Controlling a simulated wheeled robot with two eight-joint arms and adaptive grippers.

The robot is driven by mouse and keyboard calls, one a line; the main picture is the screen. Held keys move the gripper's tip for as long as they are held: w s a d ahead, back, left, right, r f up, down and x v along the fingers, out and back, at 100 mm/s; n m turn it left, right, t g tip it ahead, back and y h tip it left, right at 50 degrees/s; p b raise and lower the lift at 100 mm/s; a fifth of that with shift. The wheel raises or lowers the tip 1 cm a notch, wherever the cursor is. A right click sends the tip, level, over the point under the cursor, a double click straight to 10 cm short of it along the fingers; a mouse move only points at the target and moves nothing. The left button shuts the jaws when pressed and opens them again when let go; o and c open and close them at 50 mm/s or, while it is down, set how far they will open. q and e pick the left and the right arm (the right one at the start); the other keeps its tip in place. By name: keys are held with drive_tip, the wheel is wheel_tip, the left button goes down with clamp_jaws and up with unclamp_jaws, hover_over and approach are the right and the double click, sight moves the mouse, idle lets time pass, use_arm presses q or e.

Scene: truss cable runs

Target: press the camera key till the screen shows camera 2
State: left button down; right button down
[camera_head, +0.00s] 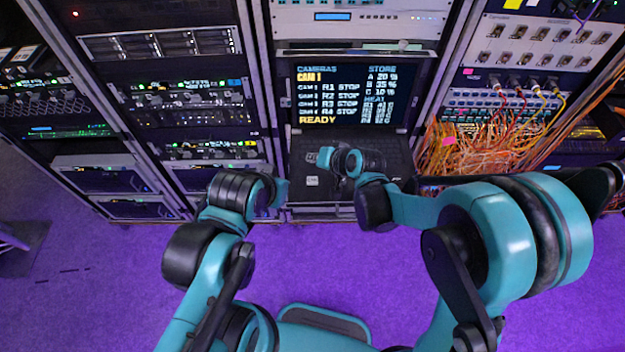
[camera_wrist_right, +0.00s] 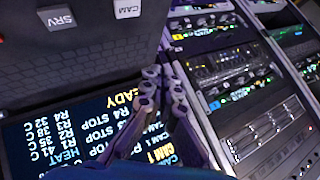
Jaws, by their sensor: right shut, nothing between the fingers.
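The screen (camera_head: 345,95) in the rack shows CAMERAS with CAM 1 highlighted in yellow, a list of stopped units, STORE and HEAT figures, and READY. It also shows upside down in the right wrist view (camera_wrist_right: 70,130). Below it is a dark key panel. The pale CAM key (camera_wrist_right: 127,8) sits at the top of the wrist view, beside the SRV key (camera_wrist_right: 57,17); in the head view the CAM key (camera_head: 312,181) shows on the panel. My right gripper (camera_head: 318,157) is shut and empty, just behind the CAM key and apart from it. My left gripper is hidden behind its wrist.
Racks with lit units (camera_head: 190,95) stand to the left. A patch panel with a tangle of orange cables (camera_head: 465,150) is close on the right. The purple floor (camera_head: 110,270) is open in front on the left.

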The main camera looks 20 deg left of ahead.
sight(314, 182)
wheel_tip(314, 182, down, 8)
drive_tip(key=b, duration=0.5)
drive_tip(key=shift+r+b, duration=0.1)
drive_tip(key=shift+b, duration=0.3)
drive_tip(key=shift+f+b, duration=0.3)
idle(0.6)
drive_tip(key=shift+f+b, duration=0.4)
drive_tip(key=shift+b, duration=0.1)
drive_tip(key=shift+f+b, duration=0.4)
drive_tip(key=shift+b, duration=0.05)
idle(0.5)
drive_tip(key=shift+r, duration=0.1)
drive_tip(key=shift+r+p, duration=0.55)
drive_tip(key=shift+r, duration=0.2)
